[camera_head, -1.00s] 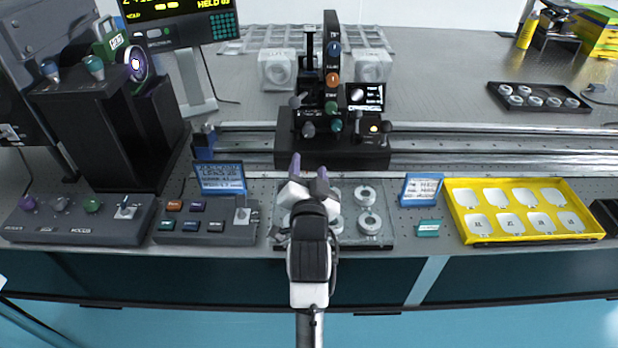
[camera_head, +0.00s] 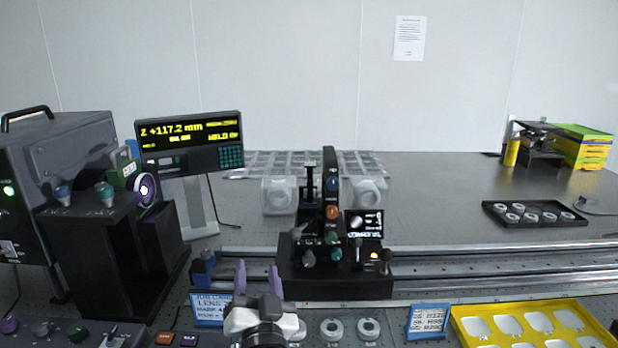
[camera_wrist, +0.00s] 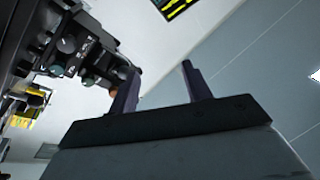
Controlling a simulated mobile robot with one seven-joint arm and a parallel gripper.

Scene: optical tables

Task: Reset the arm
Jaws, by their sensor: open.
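My gripper (camera_head: 257,279) shows at the bottom of the head view, pointing away over the front of the optical table (camera_head: 430,200). Its two purple-grey fingers stand apart with nothing between them. In the wrist view the fingers (camera_wrist: 158,88) are also apart and empty, with wall and ceiling behind them. The black knobbed stage (camera_head: 330,265) stands on the rail just beyond and to the right of my gripper. It also shows at the upper left of the wrist view (camera_wrist: 85,50). My gripper partly covers the blue-framed lens card (camera_head: 208,308).
A display (camera_head: 190,143) and a lamp housing (camera_head: 60,180) stand at the left. Long rails (camera_head: 500,262) cross the table. A yellow tray (camera_head: 520,325) is at the front right, a black tray of rings (camera_head: 535,214) behind it.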

